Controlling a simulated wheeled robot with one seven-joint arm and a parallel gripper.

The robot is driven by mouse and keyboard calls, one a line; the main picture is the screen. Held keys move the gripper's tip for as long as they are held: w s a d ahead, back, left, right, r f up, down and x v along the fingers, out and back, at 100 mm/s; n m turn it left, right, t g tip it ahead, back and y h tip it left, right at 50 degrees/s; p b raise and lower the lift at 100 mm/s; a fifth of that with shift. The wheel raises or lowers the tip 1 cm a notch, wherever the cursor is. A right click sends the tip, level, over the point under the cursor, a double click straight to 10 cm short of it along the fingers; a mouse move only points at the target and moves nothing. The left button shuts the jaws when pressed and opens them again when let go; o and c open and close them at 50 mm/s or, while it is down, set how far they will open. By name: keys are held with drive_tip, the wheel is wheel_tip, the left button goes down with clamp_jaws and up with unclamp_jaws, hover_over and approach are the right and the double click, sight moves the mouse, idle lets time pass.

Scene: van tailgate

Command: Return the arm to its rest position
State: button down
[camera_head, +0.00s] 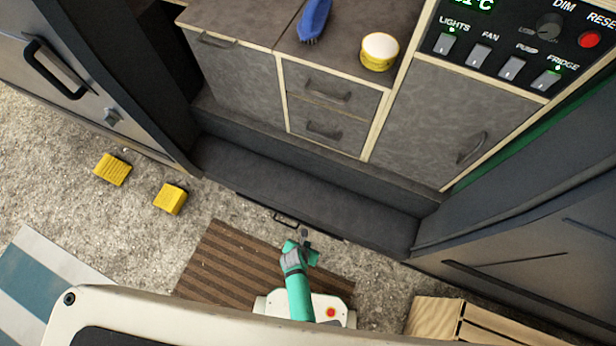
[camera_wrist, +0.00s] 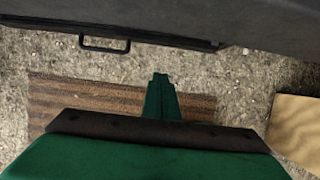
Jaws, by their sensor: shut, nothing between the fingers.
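My teal arm reaches up from the bottom of the head view, over my white base with its red button. My gripper (camera_head: 304,233) is at its far end, just short of the van's rear sill. In the wrist view the green fingers of my gripper (camera_wrist: 160,78) are together with nothing between them. They point toward the sill, over the brown striped mat (camera_wrist: 85,95). The mat (camera_head: 215,265) also shows in the head view, lying on the gravel beside and under my arm.
The van's step (camera_head: 300,190) and dark handle (camera_head: 283,217) lie just beyond my gripper. Doors (camera_head: 75,80) stand open at both sides. Two yellow blocks (camera_head: 170,199) lie on gravel at left. A wooden crate (camera_head: 436,317) stands at lower right. A blue brush (camera_head: 314,18) and round tub (camera_head: 379,50) rest on the cabinet.

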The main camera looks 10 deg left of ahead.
drive_tip(key=s+d+r+m+t, duration=0.1)
drive_tip(key=s+r+m+t, duration=0.1)
drive_tip(key=r+m, duration=0.9)
drive_tip(key=s+d+r+m+t, duration=0.1)
drive_tip(key=s+r+m+t, duration=0.2)
drive_tip(key=r+m, duration=0.8)
drive_tip(key=s+d+r+m+t+y, duration=0.1)
drive_tip(key=r+m+t, duration=0.5)
drive_tip(key=r, duration=2.2)
drive_tip(key=s+m, duration=0.1)
drive_tip(key=m, duration=0.4)
drive_tip(key=shift+s+d+r, duration=0.15)
drive_tip(key=shift+s+r, duration=0.15)
drive_tip(key=shift+s, duration=0.1)
drive_tip(key=shift+w, duration=0.1)
